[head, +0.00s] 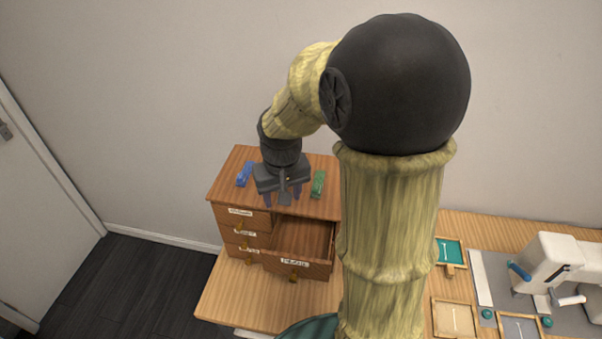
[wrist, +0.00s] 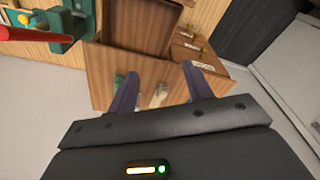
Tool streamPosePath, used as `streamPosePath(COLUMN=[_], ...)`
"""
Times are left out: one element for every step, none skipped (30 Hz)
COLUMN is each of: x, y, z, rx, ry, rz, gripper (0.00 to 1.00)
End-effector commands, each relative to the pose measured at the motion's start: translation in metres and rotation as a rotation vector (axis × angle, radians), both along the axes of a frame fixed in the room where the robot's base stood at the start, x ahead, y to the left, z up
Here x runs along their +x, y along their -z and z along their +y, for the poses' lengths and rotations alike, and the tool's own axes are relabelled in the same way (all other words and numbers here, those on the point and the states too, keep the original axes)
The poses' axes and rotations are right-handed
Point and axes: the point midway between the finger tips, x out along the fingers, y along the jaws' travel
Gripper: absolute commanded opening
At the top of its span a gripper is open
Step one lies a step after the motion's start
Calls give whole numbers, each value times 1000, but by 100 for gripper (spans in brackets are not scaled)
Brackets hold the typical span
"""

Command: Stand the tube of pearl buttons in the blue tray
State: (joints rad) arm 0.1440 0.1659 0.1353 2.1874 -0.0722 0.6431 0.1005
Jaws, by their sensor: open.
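My gripper (head: 284,196) hangs fingers-down over the top of a small wooden drawer cabinet (head: 235,190), close to its open drawer (head: 303,240). In the wrist view my gripper (wrist: 157,75) has its two fingers apart, with nothing held between them. The open drawer (wrist: 143,22) also shows there, and the part of its inside that I see looks empty. I cannot make out a tube of pearl buttons in either view.
A blue item (head: 244,174) and a green item (head: 318,185) sit on the cabinet top, either side of my gripper. A teal-lined tray (head: 450,265), a pale wooden tray (head: 436,318) and a white sewing machine (head: 555,262) stand on the right. My arm hides the middle of the table.

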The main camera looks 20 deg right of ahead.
Motion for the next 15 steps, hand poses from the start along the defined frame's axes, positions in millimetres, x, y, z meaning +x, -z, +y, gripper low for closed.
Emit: streamPosePath(x=[17,26,37,45,53,63,71,78,87,94,100,108,114,119,125], y=[-5,-8,-13,-16,-20,-24,-28,-31,-36,-40,-44,-49,-53,-56,-61], z=[-5,-8,-12,-15,-18,-23,-27,-31,-36,-41,-46,-53,-59,-64,-72], rx=[1,0,1,2,3,3,4,6,8,9,13,16,19,22,27], ry=[18,27,40,50,61,77,88,102,118,132,147,166,183,199,219], rz=[12,20,30,37,45,56,62,69,78,85,91,99,104,111,116], gripper=[51,51,51,51,51,51,51,51,51,51,51,51,51,51,51])
